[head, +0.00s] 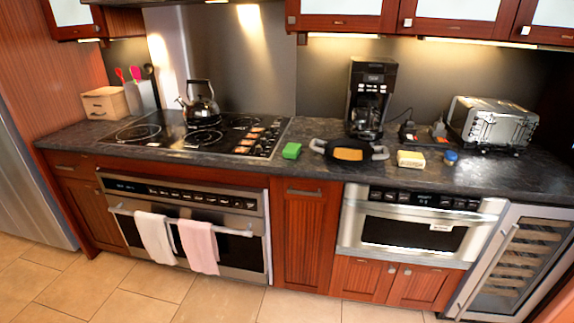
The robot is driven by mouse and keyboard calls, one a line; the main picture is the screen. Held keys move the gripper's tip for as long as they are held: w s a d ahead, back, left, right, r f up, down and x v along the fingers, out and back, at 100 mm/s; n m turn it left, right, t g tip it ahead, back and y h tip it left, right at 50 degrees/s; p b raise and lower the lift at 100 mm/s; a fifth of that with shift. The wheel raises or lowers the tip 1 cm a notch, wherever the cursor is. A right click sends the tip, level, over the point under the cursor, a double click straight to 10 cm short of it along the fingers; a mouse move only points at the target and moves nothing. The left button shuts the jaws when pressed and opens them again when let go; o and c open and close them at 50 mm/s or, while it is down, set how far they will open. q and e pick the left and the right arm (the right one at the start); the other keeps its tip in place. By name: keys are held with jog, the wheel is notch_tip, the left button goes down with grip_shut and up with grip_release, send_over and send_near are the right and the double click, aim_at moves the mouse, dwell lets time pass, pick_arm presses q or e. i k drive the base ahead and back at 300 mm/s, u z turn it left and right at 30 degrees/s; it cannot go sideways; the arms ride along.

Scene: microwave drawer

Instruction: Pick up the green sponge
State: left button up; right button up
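The green sponge (292,151) lies on the dark stone countertop (330,170), just right of the cooktop and left of a dark pan. It is a small bright green block and nothing covers it. Neither of my grippers shows in the head view.
A coffee maker (368,98) and toaster oven (490,123) are behind. A kettle (200,104) sits on the cooktop (150,150). The floor (230,305) in front is clear.

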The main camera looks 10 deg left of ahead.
aim_at(292, 149)
jog(key=k, duration=0.7)
jog(key=z, duration=0.7)
jog(key=i, duration=0.75)
jog(key=z, duration=0.45)
jog(key=i, duration=0.85)
jog(key=u, duration=0.4)
